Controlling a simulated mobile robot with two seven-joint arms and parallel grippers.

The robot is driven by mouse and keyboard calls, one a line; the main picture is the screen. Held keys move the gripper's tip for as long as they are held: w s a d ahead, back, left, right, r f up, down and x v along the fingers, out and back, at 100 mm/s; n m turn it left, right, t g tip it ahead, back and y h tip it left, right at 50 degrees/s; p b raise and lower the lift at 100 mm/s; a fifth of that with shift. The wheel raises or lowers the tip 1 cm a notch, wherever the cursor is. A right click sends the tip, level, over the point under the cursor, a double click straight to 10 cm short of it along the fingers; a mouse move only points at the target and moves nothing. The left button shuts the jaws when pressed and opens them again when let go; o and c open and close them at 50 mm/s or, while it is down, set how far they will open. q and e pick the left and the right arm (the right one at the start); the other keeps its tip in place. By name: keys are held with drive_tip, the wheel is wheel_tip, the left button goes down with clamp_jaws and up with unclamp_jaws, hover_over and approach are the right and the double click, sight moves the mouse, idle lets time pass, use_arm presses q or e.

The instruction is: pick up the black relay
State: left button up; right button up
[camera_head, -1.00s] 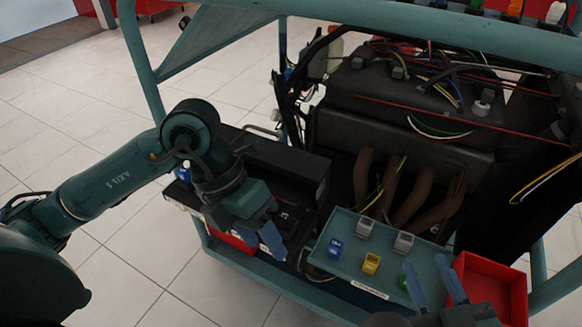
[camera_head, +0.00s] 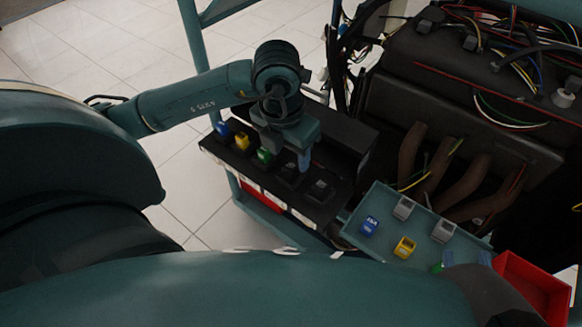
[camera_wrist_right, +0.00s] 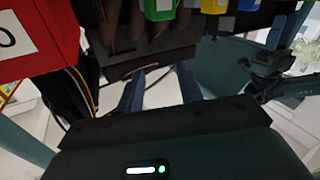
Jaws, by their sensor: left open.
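Two black relays sit side by side at the right end of a row on a black box: one (camera_head: 289,176) under my left gripper and one (camera_head: 320,191) just right of it. My left gripper (camera_head: 288,152) is open and points down above the row, with its blue fingers apart. I cannot tell whether a finger touches a relay. My right gripper (camera_wrist_right: 162,90) shows open and empty in the right wrist view. In the head view it is mostly hidden behind my own arm at the bottom.
Blue (camera_head: 222,131), yellow (camera_head: 242,142) and green (camera_head: 265,156) relays stand left of the black ones. A teal tray (camera_head: 385,240) holds blue, yellow and grey relays. A red bin (camera_head: 535,285) is at right. The engine and its wiring rise behind.

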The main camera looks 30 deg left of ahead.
use_arm(q)
drive_tip(key=f, duration=0.1)
drive_tip(key=f+b, duration=0.1)
drive_tip(key=f, duration=0.2)
drive_tip(key=shift+w+a, duration=0.1)
drive_tip(key=shift+w, duration=0.25)
use_arm(e)
drive_tip(key=shift+s+a+f+n+t+y, duration=0.15)
drive_tip(key=shift+a+n+t+y, duration=0.15)
drive_tip(key=shift+a+n+y, duration=0.15)
use_arm(q)
drive_tip(key=shift+f+b, duration=0.3)
drive_tip(key=shift+f, duration=0.15)
use_arm(e)
drive_tip(key=shift+y, duration=0.25)
use_arm(q)
drive_tip(key=shift+w, duration=0.1)
drive_tip(key=shift+c, duration=0.4)
drive_tip(key=c, duration=1)
drive_tip(key=shift+r, duration=0.1)
